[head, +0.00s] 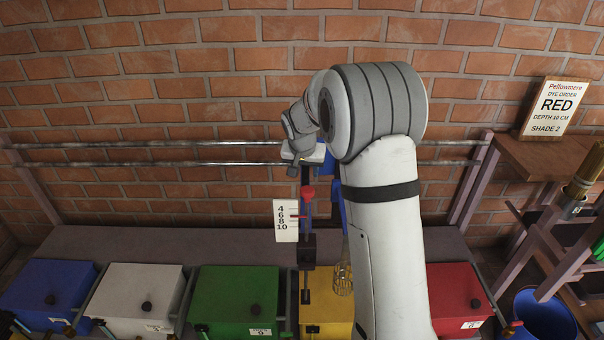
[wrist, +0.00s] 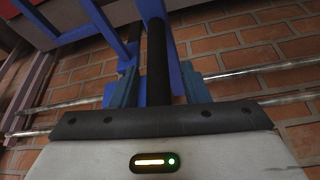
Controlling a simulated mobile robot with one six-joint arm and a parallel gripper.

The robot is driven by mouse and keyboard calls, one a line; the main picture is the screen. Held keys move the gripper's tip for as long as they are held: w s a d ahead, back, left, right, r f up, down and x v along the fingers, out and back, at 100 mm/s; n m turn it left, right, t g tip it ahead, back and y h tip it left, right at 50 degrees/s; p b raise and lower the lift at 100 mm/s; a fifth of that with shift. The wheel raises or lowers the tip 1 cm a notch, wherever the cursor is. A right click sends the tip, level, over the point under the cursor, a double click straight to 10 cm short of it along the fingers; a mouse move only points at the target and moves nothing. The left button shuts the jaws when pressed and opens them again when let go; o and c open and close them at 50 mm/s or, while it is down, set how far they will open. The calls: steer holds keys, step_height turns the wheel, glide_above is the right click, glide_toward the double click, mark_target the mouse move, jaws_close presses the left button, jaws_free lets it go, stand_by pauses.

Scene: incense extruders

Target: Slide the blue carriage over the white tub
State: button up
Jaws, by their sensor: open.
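The blue carriage (head: 333,185) hangs on two horizontal metal rails, partly hidden behind my arm, roughly above the yellow tub (head: 340,318). Its blue frame also shows in the wrist view (wrist: 153,12). The white tub (head: 135,292) stands well to the left, second from the left in the row, with a dark knob on its lid. My gripper (wrist: 160,78) is open, with one finger on either side of a dark upright bar (wrist: 158,55). I cannot tell whether the fingers touch it. In the head view my gripper (head: 304,165) is at the rails beside the carriage.
Blue (head: 48,290), green (head: 235,297) and red (head: 460,297) tubs share the row. A depth scale (head: 286,221) and a wire whisk (head: 343,274) hang near the carriage. The rails (head: 150,143) look clear to the left.

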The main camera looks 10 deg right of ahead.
steer(key=shift+w+d+f, duration=0.1)
steer(key=shift+w+f, duration=0.05)
steer(key=shift+f, duration=0.3)
steer(key=shift+c, duration=0.2)
jaws_close()
